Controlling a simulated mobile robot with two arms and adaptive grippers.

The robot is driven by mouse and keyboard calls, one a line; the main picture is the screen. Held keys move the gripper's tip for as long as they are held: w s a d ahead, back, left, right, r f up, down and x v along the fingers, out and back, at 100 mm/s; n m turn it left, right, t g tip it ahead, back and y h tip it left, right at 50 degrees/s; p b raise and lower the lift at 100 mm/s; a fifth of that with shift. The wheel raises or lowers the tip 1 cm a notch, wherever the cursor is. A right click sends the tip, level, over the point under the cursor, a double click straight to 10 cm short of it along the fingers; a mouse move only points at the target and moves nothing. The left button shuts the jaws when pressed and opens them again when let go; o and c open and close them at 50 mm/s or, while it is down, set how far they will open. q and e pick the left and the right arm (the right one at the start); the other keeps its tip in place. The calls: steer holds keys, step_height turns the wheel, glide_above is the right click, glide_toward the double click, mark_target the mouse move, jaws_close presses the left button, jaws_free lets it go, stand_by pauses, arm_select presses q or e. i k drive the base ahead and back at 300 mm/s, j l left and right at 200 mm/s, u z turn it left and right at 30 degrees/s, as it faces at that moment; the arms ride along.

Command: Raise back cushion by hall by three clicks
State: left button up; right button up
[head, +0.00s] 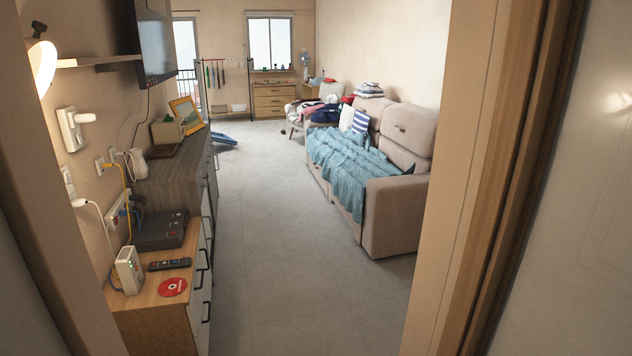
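A beige sofa (392,222) stands along the right wall, beyond the doorway I look through. Its nearer back cushion (409,128), on the doorway side, is a thick beige block standing upright at the top of the backrest, with a small dark mark on its front. The farther back cushion (371,108) stands behind it, partly hidden by striped pillows (354,120) and with folded cloths (369,89) on top. A blue patterned blanket (350,163) covers much of the seat. Neither of my grippers shows in this view.
A door frame (475,180) stands close on the right. A low cabinet (165,185) and a wooden desk top (150,290) line the left wall. The grey floor (285,250) between them and the sofa is clear. A laundry-piled chair (305,115) stands farther back.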

mark_target(413, 128)
steer(key=i+j+u, duration=0.1)
steer(key=i+u, duration=0.2)
steer(key=i, duration=1.4)
steer(key=i+l+z, duration=0.1)
steer(key=i+l, duration=0.15)
steer(key=i, duration=0.95)
steer(key=i+l+z, duration=0.15)
steer(key=i, duration=1.1)
steer(key=i+j, duration=0.15)
steer(key=i, duration=0.4)
steer(key=i+j, duration=0.15)
steer(key=i, duration=0.4)
steer(key=i+j+u, duration=0.1)
steer(key=i, duration=0.45)
steer(key=i+j+z, duration=0.1)
steer(key=i+z, duration=0.35)
steer(key=i+j+z, duration=0.15)
steer(key=z, duration=0.35)
steer(key=i+j+z, duration=0.3)
steer(key=z, duration=0.15)
steer(key=i+j+z, duration=0.2)
steer(key=j+z, duration=0.3)
steer(key=i+j+z, duration=0.1)
steer(key=j+z, duration=0.35)
